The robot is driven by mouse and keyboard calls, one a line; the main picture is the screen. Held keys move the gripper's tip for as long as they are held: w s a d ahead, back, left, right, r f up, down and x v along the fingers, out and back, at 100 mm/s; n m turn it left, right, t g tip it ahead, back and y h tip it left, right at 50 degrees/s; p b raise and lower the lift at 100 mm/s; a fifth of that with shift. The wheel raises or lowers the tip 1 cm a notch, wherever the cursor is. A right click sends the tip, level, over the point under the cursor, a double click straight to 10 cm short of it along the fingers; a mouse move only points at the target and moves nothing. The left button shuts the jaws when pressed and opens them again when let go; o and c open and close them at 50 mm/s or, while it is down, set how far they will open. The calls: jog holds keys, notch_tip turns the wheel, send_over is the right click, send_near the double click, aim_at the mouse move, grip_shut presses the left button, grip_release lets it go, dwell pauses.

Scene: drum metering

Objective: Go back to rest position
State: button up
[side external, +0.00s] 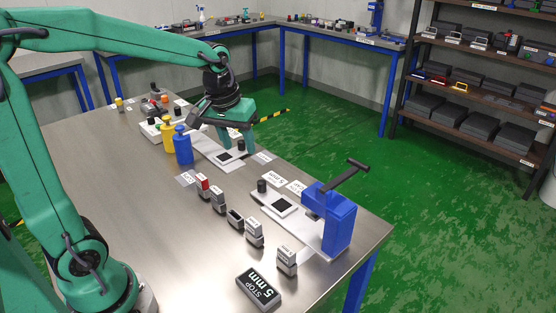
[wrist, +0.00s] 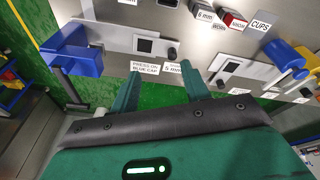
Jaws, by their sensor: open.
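Whether the fingertips touch the plate I cannot tell.
Several small labelled blocks (side external: 255,231) stand in a row along the table. A black "STOP 5 mm" block (side external: 258,289) lies near the front edge. The table's left part (side external: 120,180) is clear. Shelves (side external: 470,90) stand beyond the green floor.

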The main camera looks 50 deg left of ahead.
jog(key=s+d+r+m+t, duration=0.1)
jog(key=s+d+m, duration=0.1)
jog(key=s, duration=0.5)
jog(key=s+d+r+m+t, duration=0.1)
jog(key=s+d+m+t, duration=0.1)
jog(key=s, duration=0.5)
jog(key=shift+s+m, duration=0.4)
dwell(1.0)
